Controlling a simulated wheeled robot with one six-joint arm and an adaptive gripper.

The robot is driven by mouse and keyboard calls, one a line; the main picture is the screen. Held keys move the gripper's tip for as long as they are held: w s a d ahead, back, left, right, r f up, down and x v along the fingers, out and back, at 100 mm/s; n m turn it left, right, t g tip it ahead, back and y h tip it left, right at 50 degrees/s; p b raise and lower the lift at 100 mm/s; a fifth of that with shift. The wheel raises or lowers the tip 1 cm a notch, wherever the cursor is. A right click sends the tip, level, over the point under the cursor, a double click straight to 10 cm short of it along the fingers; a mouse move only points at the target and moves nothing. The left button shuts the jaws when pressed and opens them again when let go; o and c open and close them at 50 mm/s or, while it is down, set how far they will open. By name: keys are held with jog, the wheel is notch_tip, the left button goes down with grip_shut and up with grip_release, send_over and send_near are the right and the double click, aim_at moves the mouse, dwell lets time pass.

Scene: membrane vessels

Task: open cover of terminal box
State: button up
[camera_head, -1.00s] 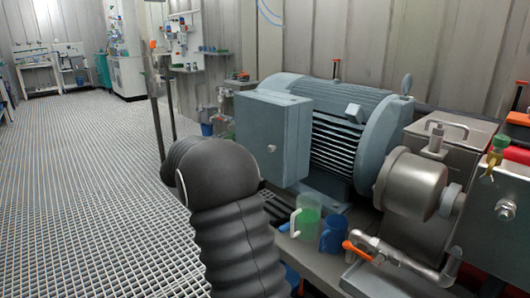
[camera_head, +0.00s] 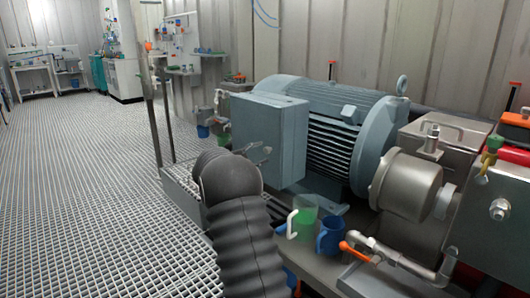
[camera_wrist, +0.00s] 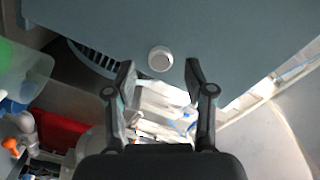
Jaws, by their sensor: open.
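The terminal box (camera_head: 262,122) is a blue-grey box on the side of the large motor. Its cover faces left and looks closed. In the wrist view the cover (camera_wrist: 230,40) fills the upper part, with a round pale knob (camera_wrist: 160,59) on it. My gripper (camera_wrist: 159,66) is open, with one finger on each side of the knob in this view. I cannot tell whether the fingers touch it. In the head view my gripper (camera_head: 258,154) is in front of the lower part of the cover, partly hidden behind my dark arm, and the knob cannot be made out.
The finned motor (camera_head: 335,130) stands right of the box. A green jug (camera_head: 304,222) and a blue mug (camera_head: 331,237) stand below it, close to my arm. A pipe with an orange-handled valve (camera_head: 358,250) is at lower right. The grated floor (camera_head: 90,180) at left is open.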

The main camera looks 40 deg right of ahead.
aim_at(266, 151)
jog(key=shift+w+d, duration=0.1)
jog(key=shift+d, duration=1.6)
